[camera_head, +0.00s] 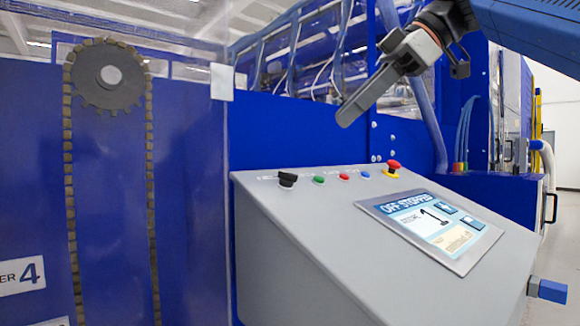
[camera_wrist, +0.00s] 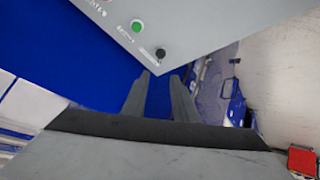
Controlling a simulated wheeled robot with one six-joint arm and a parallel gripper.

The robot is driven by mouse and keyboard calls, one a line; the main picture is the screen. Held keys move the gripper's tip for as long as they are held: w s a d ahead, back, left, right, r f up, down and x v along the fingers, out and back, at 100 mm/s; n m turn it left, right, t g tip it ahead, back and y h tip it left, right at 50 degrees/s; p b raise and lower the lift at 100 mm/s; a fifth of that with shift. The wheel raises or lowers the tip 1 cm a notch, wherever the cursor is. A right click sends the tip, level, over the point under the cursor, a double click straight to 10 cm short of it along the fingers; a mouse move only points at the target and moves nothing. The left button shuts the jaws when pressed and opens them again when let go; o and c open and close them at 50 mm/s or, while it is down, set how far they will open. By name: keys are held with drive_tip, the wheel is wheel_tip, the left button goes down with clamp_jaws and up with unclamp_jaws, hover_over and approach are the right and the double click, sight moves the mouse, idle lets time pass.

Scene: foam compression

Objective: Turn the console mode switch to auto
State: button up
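The mode switch is a black knob (camera_head: 287,179) at the left end of a row of controls on the sloped grey console (camera_head: 300,235). In the wrist view the black knob (camera_wrist: 160,53) lies near the console corner, just beyond my fingertips in the picture. My gripper (camera_head: 345,116) is above the console, up and to the right of the knob, and apart from it. In the wrist view my gripper (camera_wrist: 161,78) has a clear gap between its two fingers, with nothing held. The knob's pointer direction is too small to tell.
Green (camera_head: 319,180), red (camera_head: 344,177) and blue (camera_head: 365,174) buttons and a red mushroom button (camera_head: 393,167) sit right of the knob. A screen (camera_head: 430,225) reads "OFF STOPPED". A blue panel (camera_head: 290,135) stands behind. The space above the console is free.

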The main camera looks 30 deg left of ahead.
sight(288, 173)
drive_tip(key=x, duration=1.4)
drive_tip(key=shift+a+f, duration=0.2)
clamp_jaws()
